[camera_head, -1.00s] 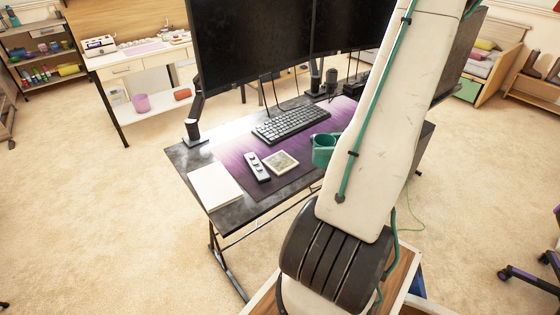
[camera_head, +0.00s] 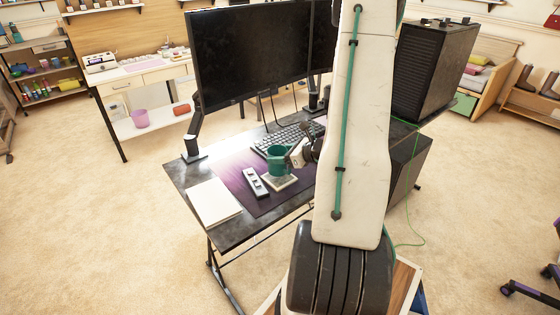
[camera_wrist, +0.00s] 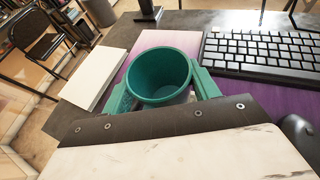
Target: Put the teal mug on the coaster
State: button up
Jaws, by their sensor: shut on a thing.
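The teal mug (camera_head: 279,162) is upright at the square pale coaster (camera_head: 281,183) on the desk. In the head view the mug overlaps the coaster's far part; I cannot tell whether its base touches it. My gripper (camera_wrist: 160,88) is shut on the mug, with one teal finger on each side of it in the wrist view. There the mug (camera_wrist: 158,76) is seen into from above and looks empty, and the coaster is hidden. In the head view my arm comes in from the right of the mug and hides part of the gripper.
A grey remote-like device (camera_head: 256,184) lies just left of the coaster on the purple desk mat (camera_head: 231,174). A white notebook (camera_head: 213,202) lies farther left. The keyboard (camera_head: 287,138) is behind the mug, under the monitors (camera_head: 250,55). A dark mouse (camera_wrist: 300,132) is at right in the wrist view.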

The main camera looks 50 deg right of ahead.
jog(key=shift+f, duration=1.25)
jog(key=shift+f, duration=0.15)
jog(key=o, duration=1.1)
